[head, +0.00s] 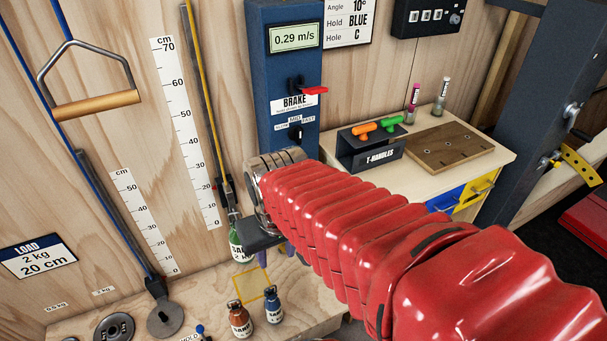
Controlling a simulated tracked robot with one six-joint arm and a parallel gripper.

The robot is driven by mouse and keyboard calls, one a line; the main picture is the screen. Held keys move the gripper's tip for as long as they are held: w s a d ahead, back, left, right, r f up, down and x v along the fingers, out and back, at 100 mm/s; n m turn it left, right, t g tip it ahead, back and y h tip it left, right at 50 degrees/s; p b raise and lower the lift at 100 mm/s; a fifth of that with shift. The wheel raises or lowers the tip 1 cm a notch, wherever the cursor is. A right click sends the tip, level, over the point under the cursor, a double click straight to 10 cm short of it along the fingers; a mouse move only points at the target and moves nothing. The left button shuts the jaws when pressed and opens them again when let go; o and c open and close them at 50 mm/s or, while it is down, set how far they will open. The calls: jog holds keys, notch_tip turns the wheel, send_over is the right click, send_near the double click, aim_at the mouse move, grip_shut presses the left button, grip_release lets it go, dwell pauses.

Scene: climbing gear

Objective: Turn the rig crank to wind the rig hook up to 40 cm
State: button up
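My gripper (272,256) is at the end of the red-sleeved arm, pointing down beside the bottle, above the bench. Its fingers are mostly hidden behind the wrist, so I cannot tell what is between them. No crank for this cord shows clearly; my arm hides the area below the blue brake column (284,90).
A brown bottle (240,320) and a blue bottle (273,304) stand on the bench. A wooden-grip handle (95,105) hangs on a blue cord at left. A T-handle box (370,147) stands at right. A dark blue post (545,90) rises further right.

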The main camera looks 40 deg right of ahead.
jog(key=w+d+f+m+t+h, duration=0.1)
jog(key=d+f+m+t+h, duration=0.2)
jog(key=d+f, duration=2.4)
jog(key=w+a+r+t, duration=0.1)
jog(key=w+r+t, duration=0.9)
jog(key=r, duration=0.4)
jog(key=shift+r+n+t+h, duration=0.3)
jog(key=shift+n+t, duration=0.1)
jog(key=shift+t, duration=0.5)
jog(key=shift+w, duration=0.1)
jog(key=x, duration=1.3)
jog(key=shift+w, duration=0.25)
